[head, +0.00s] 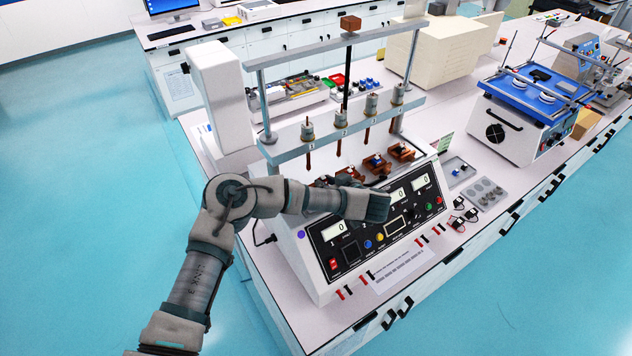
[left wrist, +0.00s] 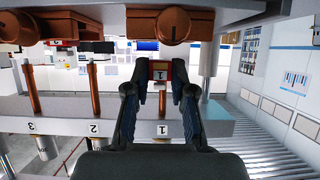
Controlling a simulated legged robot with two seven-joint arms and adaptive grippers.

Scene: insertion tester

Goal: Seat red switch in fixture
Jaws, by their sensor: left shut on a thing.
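My left gripper (left wrist: 160,76) is shut on the red switch (left wrist: 160,69), which sits between its two fingertips in the left wrist view. The left wrist view is upside down. The switch is near a brown fixture (left wrist: 172,25) at station 1; I cannot tell whether they touch. Station 1's rod (left wrist: 163,101) shows behind the fingers. In the head view my left arm reaches over the front of the tester (head: 330,232), and its fingertips and the switch are not clear. Other brown fixtures (head: 402,153) sit under the rods. My right gripper is not in view.
The tester's overhead bar (head: 345,130) carries several hanging rods close above the fixtures. A white column (head: 222,95) stands at its left. A grey tray (head: 486,191) and small leads lie to the right. A blue-topped machine (head: 530,95) stands further right.

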